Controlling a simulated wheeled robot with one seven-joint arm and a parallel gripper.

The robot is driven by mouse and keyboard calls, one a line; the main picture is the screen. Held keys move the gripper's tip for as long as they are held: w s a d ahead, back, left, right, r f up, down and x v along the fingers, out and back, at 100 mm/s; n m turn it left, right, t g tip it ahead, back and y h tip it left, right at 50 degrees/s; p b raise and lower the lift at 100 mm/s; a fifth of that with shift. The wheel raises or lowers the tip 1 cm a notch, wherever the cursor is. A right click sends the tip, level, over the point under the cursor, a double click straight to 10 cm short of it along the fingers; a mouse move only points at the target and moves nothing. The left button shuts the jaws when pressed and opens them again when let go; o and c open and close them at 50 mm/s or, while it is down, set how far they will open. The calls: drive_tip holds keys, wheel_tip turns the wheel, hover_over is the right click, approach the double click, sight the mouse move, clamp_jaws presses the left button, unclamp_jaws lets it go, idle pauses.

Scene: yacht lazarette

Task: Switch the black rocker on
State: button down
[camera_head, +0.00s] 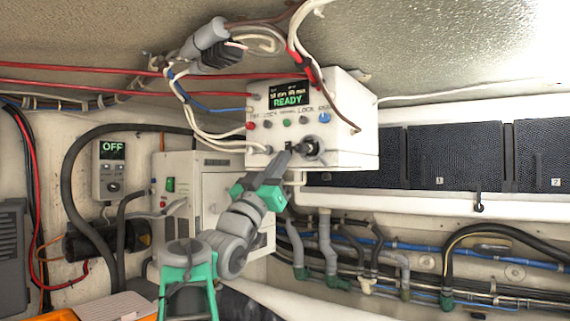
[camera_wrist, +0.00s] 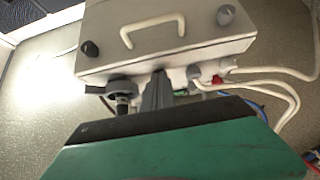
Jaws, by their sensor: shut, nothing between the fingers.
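A white control box (camera_head: 352,146) hangs under the ceiling, its display (camera_head: 289,95) reading "READY" in green. Below the display is a row of small coloured buttons. A small black part that looks like the black rocker (camera_head: 289,145) sits low on the front face; its position on or off is too small to tell. My gripper (camera_head: 283,157) is shut and empty, its tips at or just in front of that part; I cannot tell whether they touch. In the wrist view my gripper (camera_wrist: 157,88) points at the box (camera_wrist: 165,45), and the rocker is hidden.
A black round fitting (camera_head: 310,147) juts out right of my fingertips. White cables (camera_head: 205,125) loop at the box's left. A grey unit with a green switch (camera_head: 170,185) and a controller reading "OFF" (camera_head: 112,148) are at left. Pipes run below.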

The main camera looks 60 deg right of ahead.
drive_tip(key=b+v, duration=0.7)
drive_tip(key=v, duration=0.6)
drive_tip(key=shift+a+b, duration=0.15)
drive_tip(key=shift+b, duration=0.25)
